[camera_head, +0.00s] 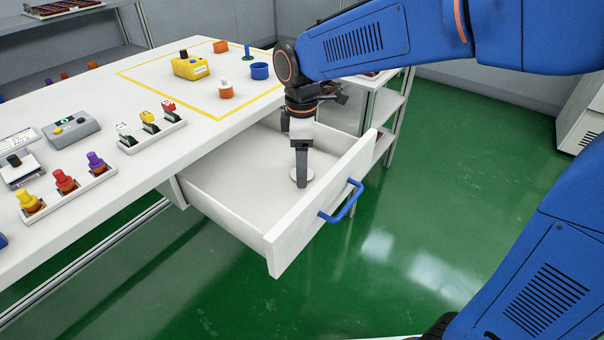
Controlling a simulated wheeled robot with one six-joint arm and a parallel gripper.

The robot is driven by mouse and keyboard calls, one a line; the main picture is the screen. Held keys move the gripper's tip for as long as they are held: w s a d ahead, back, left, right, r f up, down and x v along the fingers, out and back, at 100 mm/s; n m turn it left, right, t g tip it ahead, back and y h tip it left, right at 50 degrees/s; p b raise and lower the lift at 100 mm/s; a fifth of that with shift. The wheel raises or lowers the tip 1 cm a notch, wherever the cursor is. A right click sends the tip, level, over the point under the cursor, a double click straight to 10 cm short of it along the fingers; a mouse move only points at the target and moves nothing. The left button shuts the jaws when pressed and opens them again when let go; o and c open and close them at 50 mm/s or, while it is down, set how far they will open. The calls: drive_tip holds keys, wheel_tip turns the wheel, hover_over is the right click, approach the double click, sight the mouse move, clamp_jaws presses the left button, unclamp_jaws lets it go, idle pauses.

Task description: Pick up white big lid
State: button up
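A round white lid (310,174) lies on the floor of the open white drawer (225,207). It looks flat and is partly hidden behind my gripper's fingers. My gripper (301,182) points straight down inside the drawer, its dark fingertips at the lid. The fingers line up in this view and look like one dark bar, so I cannot tell whether they are apart or closed on the lid. I cannot tell whether they touch it.
The drawer has a blue handle (341,201) and raised walls around my gripper. Above it, the white table (150,160) holds a yellow box (190,67), orange and blue cups, and racks of coloured-capped items. Green floor (430,190) is clear on the right.

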drive_tip(key=shift+f, duration=0.1)
drive_tip(key=shift+c, duration=0.4)
clamp_jaws()
